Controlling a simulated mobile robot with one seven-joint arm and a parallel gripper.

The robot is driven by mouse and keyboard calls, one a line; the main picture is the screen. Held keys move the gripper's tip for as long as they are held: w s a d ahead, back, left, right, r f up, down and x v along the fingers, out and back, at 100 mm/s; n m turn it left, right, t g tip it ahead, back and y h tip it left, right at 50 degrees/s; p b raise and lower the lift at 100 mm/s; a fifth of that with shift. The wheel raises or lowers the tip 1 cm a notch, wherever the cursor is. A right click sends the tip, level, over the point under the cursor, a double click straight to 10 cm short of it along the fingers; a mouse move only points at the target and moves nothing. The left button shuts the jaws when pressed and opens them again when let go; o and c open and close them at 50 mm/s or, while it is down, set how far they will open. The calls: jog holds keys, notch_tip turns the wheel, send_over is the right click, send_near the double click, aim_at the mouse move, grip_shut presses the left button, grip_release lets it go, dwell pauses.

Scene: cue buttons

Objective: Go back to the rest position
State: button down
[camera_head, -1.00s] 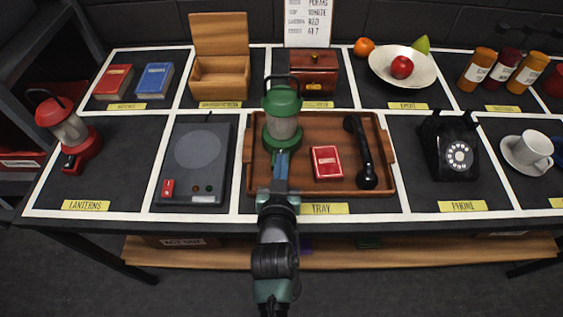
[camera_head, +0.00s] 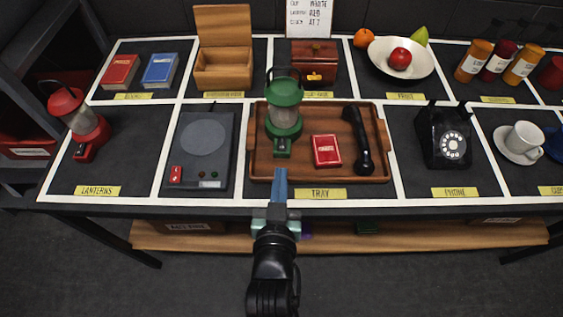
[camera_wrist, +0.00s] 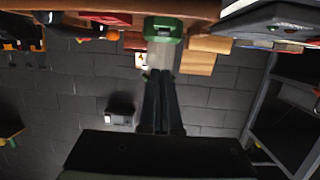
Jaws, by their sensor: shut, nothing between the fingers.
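My gripper (camera_head: 279,188) is shut and empty, in front of the tray's near edge in the head view. In the wrist view its closed fingers (camera_wrist: 160,80) point toward the green lantern's base (camera_wrist: 163,30). The green lantern (camera_head: 284,105) stands upright on the left part of the wooden tray (camera_head: 262,172). The gripper is apart from the lantern. A red card box (camera_head: 326,151) and a black telephone handset (camera_head: 359,140) also lie on the tray.
A grey device with a red switch (camera_head: 199,150) is left of the tray, and a red lantern (camera_head: 78,122) is at far left. A black phone (camera_head: 444,137) and a white cup (camera_head: 524,138) are to the right. The table's front edge (camera_head: 350,207) runs beneath my arm.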

jog(key=shift+s, duration=0.35)
dwell(0.4)
